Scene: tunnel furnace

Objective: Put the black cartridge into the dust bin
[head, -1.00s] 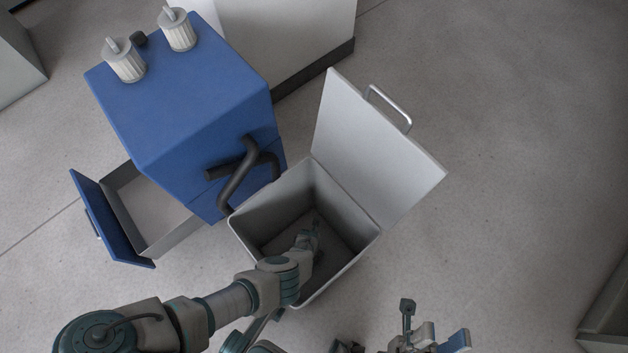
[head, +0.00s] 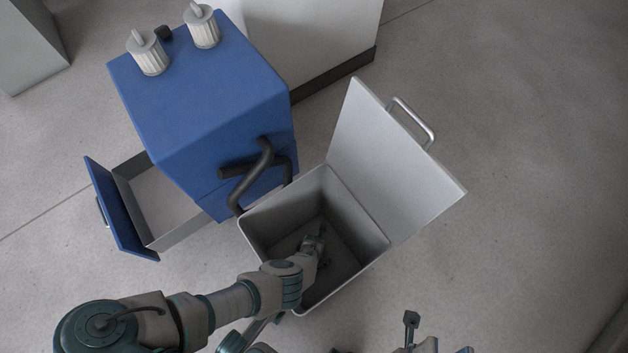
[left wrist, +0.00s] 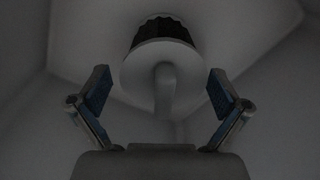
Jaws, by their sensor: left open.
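The dust bin (head: 262,232) is a grey open box in the head view, its lid (head: 390,165) swung up to the right. My left arm reaches down into it, with the left gripper (head: 316,240) low inside. In the left wrist view, the black cartridge (left wrist: 162,30) has a dark pleated body and a pale end cap with a stem. It lies ahead of my left gripper (left wrist: 159,74), whose fingers are spread on either side, apart from it. In the head view I cannot make the cartridge out. My right gripper (head: 425,338) is mostly cut off at the bottom edge.
A blue cabinet (head: 205,95) stands left of the bin, with a black bent pipe (head: 250,175) near the bin's rim. Two white filters (head: 148,55) and a small black knob stand on top. Its drawer (head: 150,205) is open. Floor to the right is clear.

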